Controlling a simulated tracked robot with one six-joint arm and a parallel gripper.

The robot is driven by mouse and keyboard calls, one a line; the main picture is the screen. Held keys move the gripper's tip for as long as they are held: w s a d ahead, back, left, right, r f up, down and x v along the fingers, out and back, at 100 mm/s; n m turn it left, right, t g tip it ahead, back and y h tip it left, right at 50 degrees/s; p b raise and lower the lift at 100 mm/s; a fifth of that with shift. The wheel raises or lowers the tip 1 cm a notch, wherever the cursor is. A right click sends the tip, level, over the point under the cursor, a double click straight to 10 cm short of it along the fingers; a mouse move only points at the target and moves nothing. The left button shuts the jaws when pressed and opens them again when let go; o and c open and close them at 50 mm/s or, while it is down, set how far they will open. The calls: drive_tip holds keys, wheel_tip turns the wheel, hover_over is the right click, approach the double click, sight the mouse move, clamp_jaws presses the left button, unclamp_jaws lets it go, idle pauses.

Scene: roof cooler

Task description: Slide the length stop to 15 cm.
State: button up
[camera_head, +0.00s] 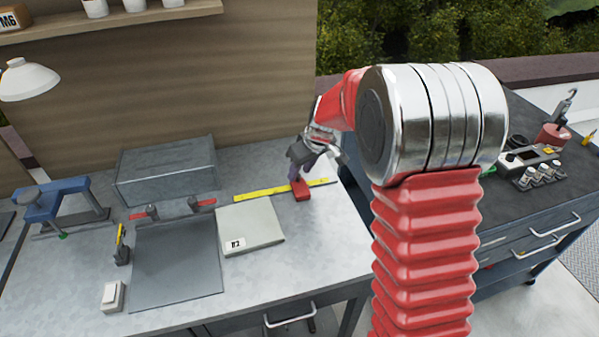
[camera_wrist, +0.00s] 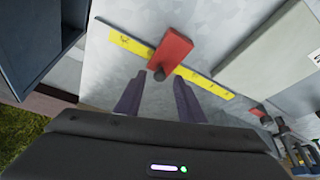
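The length stop (camera_head: 301,191) is a red block on a yellow ruler strip (camera_head: 262,192) that lies on the grey workbench. In the wrist view the red stop (camera_wrist: 172,47) sits across the yellow strip (camera_wrist: 131,43), with a small dark knob on its near side. The ruler's figures are too small to read. My gripper (camera_head: 306,168) is just behind and above the stop in the head view. In the wrist view its two dark purple fingers (camera_wrist: 159,98) are apart with bare bench between them, and their tips are near the knob. The gripper is open and empty.
A pale block marked M2 (camera_head: 250,222) lies in front of the ruler. A dark flat plate (camera_head: 177,262) and a grey box (camera_head: 167,168) are to the left. A cart with tools (camera_head: 535,190) stands at right. The bench right of the pale block is clear.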

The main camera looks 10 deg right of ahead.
drive_tip(key=v, duration=1.2)
drive_tip(key=shift+r, duration=0.25)
drive_tip(key=shift+s+d, duration=0.1)
drive_tip(key=shift+s, duration=0.05)
drive_tip(key=s+r+m+h, duration=0.1)
drive_tip(key=s+r+m, duration=0.1)
drive_tip(key=s, duration=1.3)
drive_tip(key=s+a+r+m+t+h, duration=0.1)
drive_tip(key=s+m, duration=0.2)
drive_tip(key=s, duration=1.2)
drive_tip(key=shift+s+a+r+t, duration=0.25)
drive_tip(key=shift+s+r+t, duration=0.05)
drive_tip(key=shift+s+r, duration=0.1)
